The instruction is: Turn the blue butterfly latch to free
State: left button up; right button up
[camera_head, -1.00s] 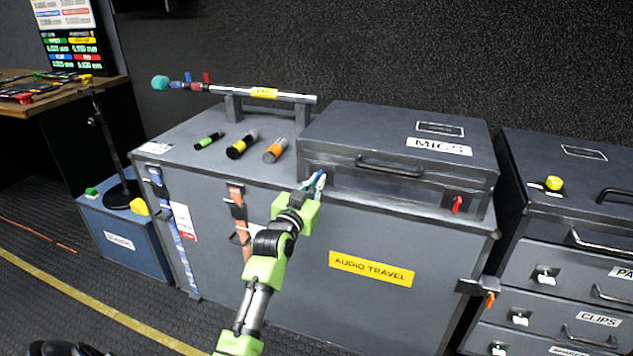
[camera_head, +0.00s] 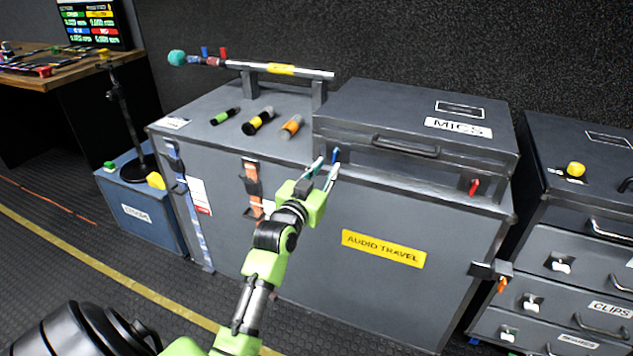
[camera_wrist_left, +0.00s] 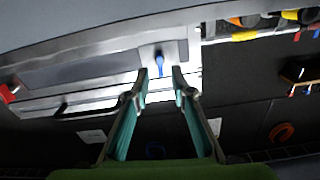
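The blue butterfly latch (camera_head: 336,155) sits on the front left of the grey MICS case (camera_head: 420,118). In the left wrist view the blue latch (camera_wrist_left: 159,64) stands on a pale plate, its long side roughly along the finger direction. My left gripper (camera_head: 326,176) is just in front of the latch. In the left wrist view its two fingers (camera_wrist_left: 159,80) are apart, with the latch between and just beyond their tips. No contact is visible. A red latch (camera_head: 474,187) is on the case's front right. My right gripper is not in view.
The MICS case stands on a large grey AUDIO TRAVEL trunk (camera_head: 440,285). Several microphones, one with an orange band (camera_head: 292,126), lie left of the case. A boom pole (camera_head: 290,70) rests on supports behind them. A drawer cabinet (camera_head: 585,215) stands at the right.

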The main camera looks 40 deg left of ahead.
pick_arm(q)
jog(key=v, duration=0.6)
jog(key=shift+s, duration=0.35)
jog(key=shift+d, duration=0.2)
